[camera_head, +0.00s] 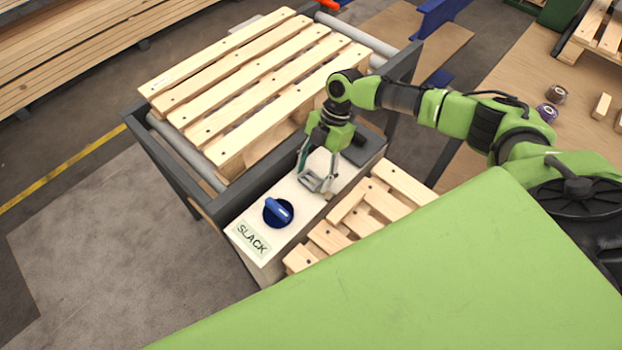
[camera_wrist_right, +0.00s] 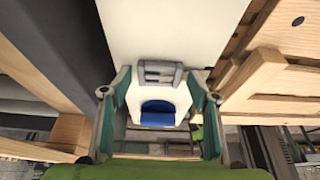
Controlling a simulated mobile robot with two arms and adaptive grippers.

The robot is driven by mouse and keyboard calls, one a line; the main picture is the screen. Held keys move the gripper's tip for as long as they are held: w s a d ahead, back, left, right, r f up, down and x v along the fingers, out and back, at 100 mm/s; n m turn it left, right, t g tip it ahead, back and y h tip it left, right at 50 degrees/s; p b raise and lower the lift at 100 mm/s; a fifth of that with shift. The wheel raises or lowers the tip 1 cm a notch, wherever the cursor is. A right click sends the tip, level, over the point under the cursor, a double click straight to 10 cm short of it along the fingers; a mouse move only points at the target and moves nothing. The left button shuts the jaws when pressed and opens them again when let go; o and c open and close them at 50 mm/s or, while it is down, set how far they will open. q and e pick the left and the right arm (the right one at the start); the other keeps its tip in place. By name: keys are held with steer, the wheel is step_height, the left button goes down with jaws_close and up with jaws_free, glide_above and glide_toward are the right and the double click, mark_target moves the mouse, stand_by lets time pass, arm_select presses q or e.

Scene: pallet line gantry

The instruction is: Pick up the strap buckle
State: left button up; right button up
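The strap buckle (camera_head: 314,183) is a small grey metal frame on the white panel top, just beyond the blue knob. In the right wrist view the buckle (camera_wrist_right: 160,73) shows as a grey slotted piece ahead of and between the fingers. My right gripper (camera_head: 316,174) points down at the buckle, with its fingers on either side of it. The right wrist view shows its two teal-padded fingers (camera_wrist_right: 160,95) spread apart, with a gap between them and the buckle. I cannot tell the exact height of the fingertips above the panel. My left gripper is not in view.
A blue knob (camera_head: 278,211) and a SLACK label (camera_head: 251,238) are on the white panel (camera_head: 290,236). A slatted wooden pallet (camera_head: 250,85) lies on the dark-framed conveyor behind. More wooden slats (camera_head: 365,220) lie close on the right. A green surface fills the front.

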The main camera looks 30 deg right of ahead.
steer(key=c, duration=0.8)
steer(key=shift+r, duration=0.15)
